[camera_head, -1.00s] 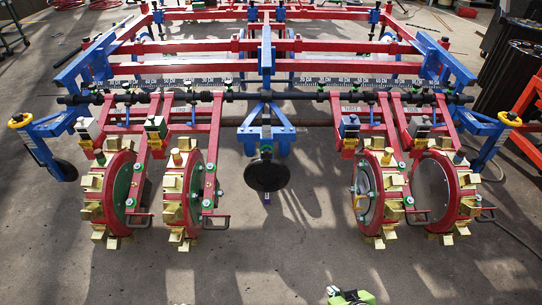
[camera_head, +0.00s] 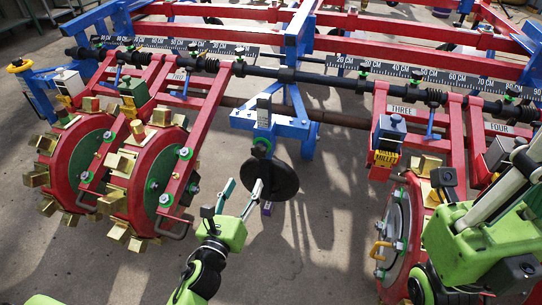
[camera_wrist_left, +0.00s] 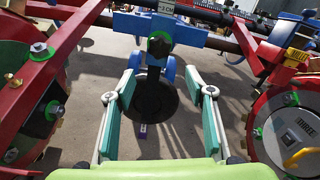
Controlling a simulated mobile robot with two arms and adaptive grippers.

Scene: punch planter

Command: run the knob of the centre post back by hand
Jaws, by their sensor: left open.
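My left gripper (camera_head: 240,192) is below and left of the knob, in front of the disc. It is open and empty, and its fingers (camera_wrist_left: 164,95) stand apart in the left wrist view. My right gripper (camera_head: 507,195) is at the right edge, partly cut off; its opening is unclear.
Red planter wheels with brass blocks stand to the left (camera_head: 147,185) and right (camera_head: 397,225) of the post. A yellow-labelled seed box (camera_head: 388,145) sits above the right wheel.

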